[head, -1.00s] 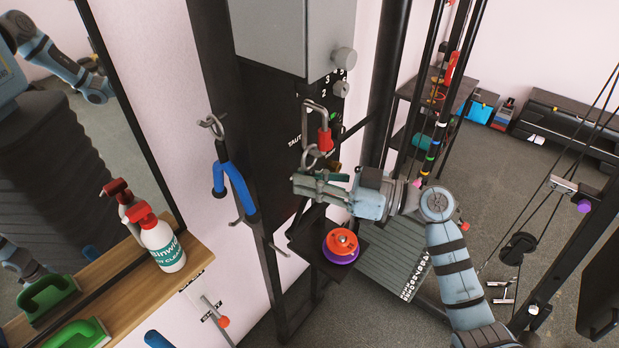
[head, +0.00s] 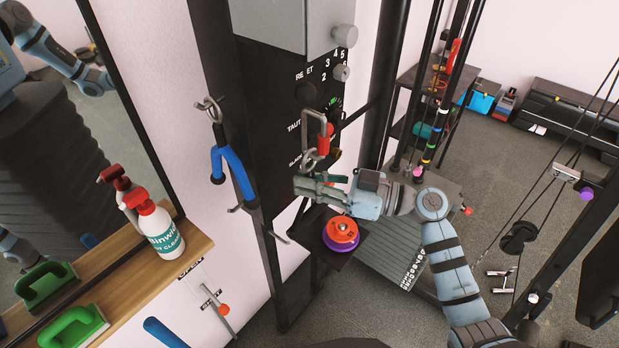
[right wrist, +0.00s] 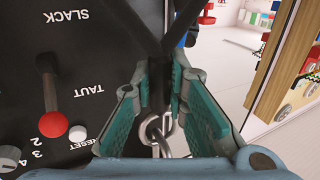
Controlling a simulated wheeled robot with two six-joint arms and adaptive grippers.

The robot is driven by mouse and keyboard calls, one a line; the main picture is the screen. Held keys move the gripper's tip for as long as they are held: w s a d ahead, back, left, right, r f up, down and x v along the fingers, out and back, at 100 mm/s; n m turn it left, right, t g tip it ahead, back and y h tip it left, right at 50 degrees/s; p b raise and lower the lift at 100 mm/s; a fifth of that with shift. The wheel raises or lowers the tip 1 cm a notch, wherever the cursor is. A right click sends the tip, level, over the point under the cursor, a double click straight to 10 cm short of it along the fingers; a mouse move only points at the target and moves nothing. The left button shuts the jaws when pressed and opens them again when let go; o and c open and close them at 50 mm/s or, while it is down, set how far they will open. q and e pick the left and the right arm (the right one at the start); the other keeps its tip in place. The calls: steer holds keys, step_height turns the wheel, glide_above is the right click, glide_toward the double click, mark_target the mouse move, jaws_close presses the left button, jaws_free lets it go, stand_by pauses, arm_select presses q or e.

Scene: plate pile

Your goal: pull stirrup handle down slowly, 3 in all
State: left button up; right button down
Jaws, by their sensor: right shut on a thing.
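My right gripper (head: 322,186) is in front of the black panel, just under a metal ring (head: 311,160). The ring hangs from a carabiner (head: 318,130) with a red sleeve. The fingers are shut on a part below the ring, which I take to be the stirrup handle; the fingers and wrist hide most of it in the head view. In the right wrist view, dark strap-like bars (right wrist: 157,45) run up in a V from between the teal fingers, and metal links (right wrist: 157,130) show nearer the camera. My left gripper is not in view.
An orange disc (head: 341,233) on a purple one (head: 340,248) sits on a small dark shelf under the gripper. Knobs, and a red-tipped lever (right wrist: 53,122) in the wrist view, stick out from the panel.

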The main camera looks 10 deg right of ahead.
mark_target(310, 212)
steer(key=shift+f, duration=0.1)
steer(key=shift+f+b, duration=0.4)
steer(key=shift+f, duration=0.75)
steer(key=shift+f+b, duration=0.45)
steer(key=shift+f, duration=0.75)
steer(key=shift+f+b, duration=0.5)
steer(key=shift+f, duration=0.65)
